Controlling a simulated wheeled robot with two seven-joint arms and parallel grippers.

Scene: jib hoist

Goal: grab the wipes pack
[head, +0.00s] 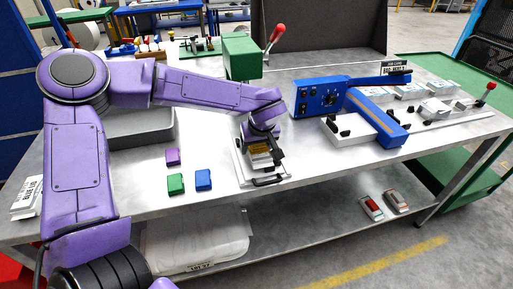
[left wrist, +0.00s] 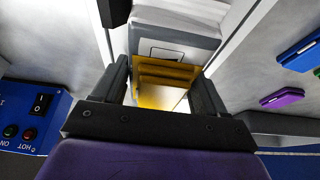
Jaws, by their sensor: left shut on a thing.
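My left gripper (head: 262,160) reaches down over the middle of the bench, with its fingers on either side of a yellow stepped block (head: 260,150). In the left wrist view the same block (left wrist: 164,82) sits between the two fingers, and the gripper is shut on it. A white and grey piece (left wrist: 175,38) lies just beyond the block. In the head view a pale plate with a black handle (head: 268,182) is beneath the gripper. No label lets me tell which thing is the wipes pack. My right gripper is not in view.
Purple, green and blue small blocks (head: 204,180) lie left of the gripper. A green box (head: 240,56) stands behind it. A blue machine (head: 320,97) stands to the right. A grey tray (head: 140,128) is behind my arm. A white bag (head: 195,240) lies on the lower shelf.

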